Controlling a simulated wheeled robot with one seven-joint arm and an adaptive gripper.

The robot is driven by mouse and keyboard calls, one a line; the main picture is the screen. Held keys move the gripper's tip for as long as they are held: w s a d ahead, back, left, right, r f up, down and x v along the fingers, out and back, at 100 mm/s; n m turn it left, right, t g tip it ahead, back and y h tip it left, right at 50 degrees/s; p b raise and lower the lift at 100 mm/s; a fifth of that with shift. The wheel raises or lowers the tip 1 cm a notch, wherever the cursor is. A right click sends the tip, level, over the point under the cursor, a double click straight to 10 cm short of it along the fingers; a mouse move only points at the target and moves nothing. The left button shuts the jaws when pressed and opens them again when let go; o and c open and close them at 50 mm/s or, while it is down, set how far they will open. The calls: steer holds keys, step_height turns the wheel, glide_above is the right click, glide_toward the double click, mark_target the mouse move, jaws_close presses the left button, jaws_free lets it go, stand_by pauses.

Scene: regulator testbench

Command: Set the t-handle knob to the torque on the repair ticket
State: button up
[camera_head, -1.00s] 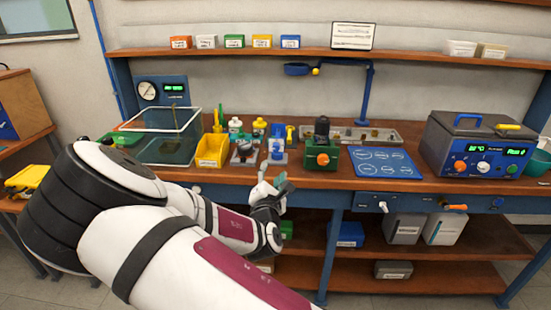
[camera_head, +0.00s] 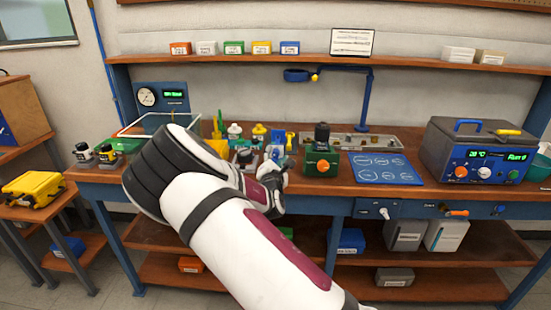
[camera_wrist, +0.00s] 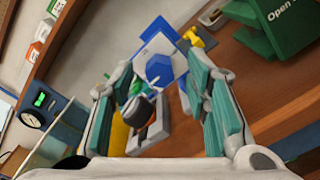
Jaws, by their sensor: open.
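My gripper (camera_wrist: 165,95) is open and empty, its green-padded fingers spread in the wrist view. Between and beyond them stands a blue device with a blue faceted knob (camera_wrist: 158,70); no contact shows. In the head view my gripper (camera_head: 282,172) is over the front of the bench, and my arm hides part of the blue device. A white handle (camera_head: 383,210) sits on the blue panel under the bench's front edge; I cannot tell which is the t-handle knob. A white sheet with print (camera_head: 352,42) stands on the shelf, too small to read.
A dark-topped unit with an orange knob (camera_wrist: 137,112) stands beside the blue device. A green block with an orange knob (camera_head: 322,165) stands close right of my gripper. A blue mat (camera_head: 387,168) and a blue control box (camera_head: 475,160) lie farther right.

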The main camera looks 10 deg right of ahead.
jaws_close()
